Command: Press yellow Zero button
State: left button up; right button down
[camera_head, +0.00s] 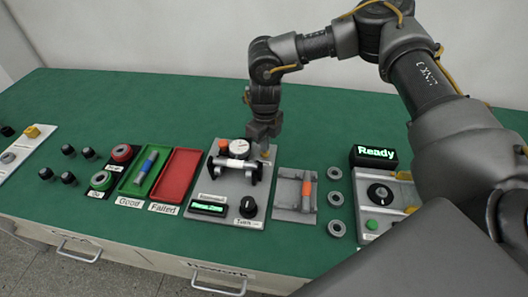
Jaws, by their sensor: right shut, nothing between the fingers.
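A grey fixture plate (225,210) stands mid-table with a round white dial gauge (240,146), a green-lit display (208,208) and a black knob (248,207). A small yellow button (266,153) shows at the plate's upper right corner, partly hidden by my right gripper. My right gripper (263,146) points down, shut and empty, right over this yellow button. I cannot tell whether its fingertips touch it. The button's label is not readable. My left gripper is not in view.
A black and white part (239,163) lies across the fixture below the gauge. Green (133,188) and red (167,199) trays stand to its left. A panel with an orange-handled tool (306,190), loose rings (336,200) and a "Ready" display (374,154) are to its right.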

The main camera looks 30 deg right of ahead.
jog(key=shift+f+b, duration=0.3)
jog(key=shift+f, duration=0.25)
jog(key=shift+r, duration=0.1)
notch_tip(320, 180, up, 14)
jog(key=p, duration=1.1)
jog(key=shift+a, duration=0.1)
